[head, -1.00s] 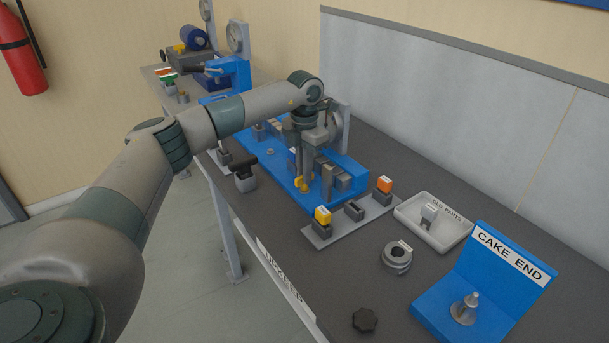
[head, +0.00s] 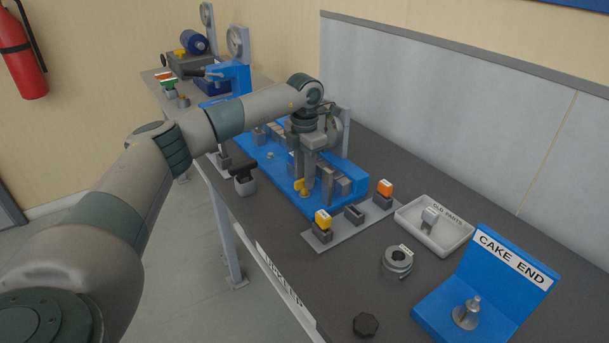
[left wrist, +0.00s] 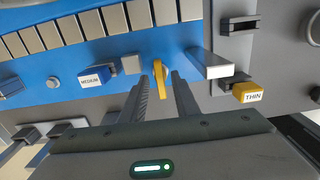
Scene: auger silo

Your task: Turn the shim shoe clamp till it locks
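The yellow clamp lever (left wrist: 161,92) stands on the blue machine bed (left wrist: 60,60) beside a row of grey blocks. In the head view the yellow lever (head: 301,188) shows low at the fingers. My left gripper (left wrist: 162,84) has its two fingers on either side of the lever, with slim gaps seeming to show, so it looks open around it. In the head view this gripper (head: 308,172) points down over the bed. My right gripper is not in view.
A rack holds a yellow shim (head: 323,219), an empty middle slot (head: 354,212) and an orange shim (head: 384,188). An OLD PARTS tray (head: 408,211), a ring (head: 397,263), a black knob (head: 366,325) and a blue CAKE END stand (head: 425,308) lie nearer.

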